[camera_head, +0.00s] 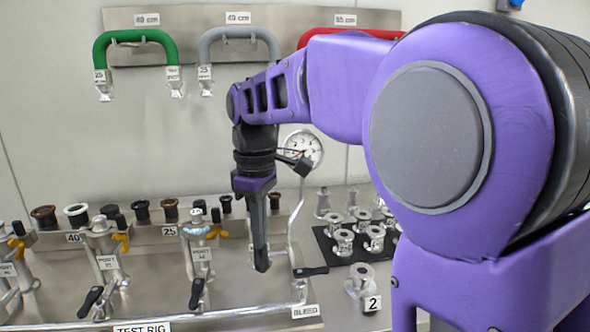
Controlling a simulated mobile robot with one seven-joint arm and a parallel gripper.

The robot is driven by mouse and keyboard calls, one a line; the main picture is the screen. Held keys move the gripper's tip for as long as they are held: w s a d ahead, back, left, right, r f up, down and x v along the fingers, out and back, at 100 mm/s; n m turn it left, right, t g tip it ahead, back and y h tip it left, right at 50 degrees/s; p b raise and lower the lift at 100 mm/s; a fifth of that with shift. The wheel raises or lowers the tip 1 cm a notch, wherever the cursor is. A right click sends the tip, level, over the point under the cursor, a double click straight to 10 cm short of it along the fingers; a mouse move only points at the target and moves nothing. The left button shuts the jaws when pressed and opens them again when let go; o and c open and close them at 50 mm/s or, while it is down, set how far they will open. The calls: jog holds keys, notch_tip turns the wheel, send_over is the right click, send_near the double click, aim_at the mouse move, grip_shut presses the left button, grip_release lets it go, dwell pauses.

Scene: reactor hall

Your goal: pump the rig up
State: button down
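The test rig (142,328) stands at the front left, a metal bench with labelled ports. Two ports (108,262) (201,254) show black lever handles (90,302) (196,293) and yellow or blue clamps. A round pressure gauge (302,150) stands behind, partly covered by my arm; its reading is too small to tell. A black lever (310,272) sits above the BLEED label (305,311). My gripper (261,266) points down in front of the gauge pipe, right of the second port. Its fingers show as one dark shape, so their opening is unclear. I see no held thing. No pump is recognisable.
Green (135,42), grey (238,40) and red (350,33) hoses hang on a wall panel. A rack (140,234) holds several dark and white end pieces. Several metal fittings stand on a black mat (325,240), with another (362,280) by label 2. My arm hides the right side.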

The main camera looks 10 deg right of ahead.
notch_tip(320, 180, up, 6)
jog(key=p, duration=0.5)
jog(key=shift+f, duration=0.25)
dwell(0.4)
jog(key=shift+f+b, duration=1.85)
jog(key=shift+f, duration=1.1)
notch_tip(320, 180, up, 6)
jog(key=p, duration=0.5)
jog(key=shift+p, duration=0.3)
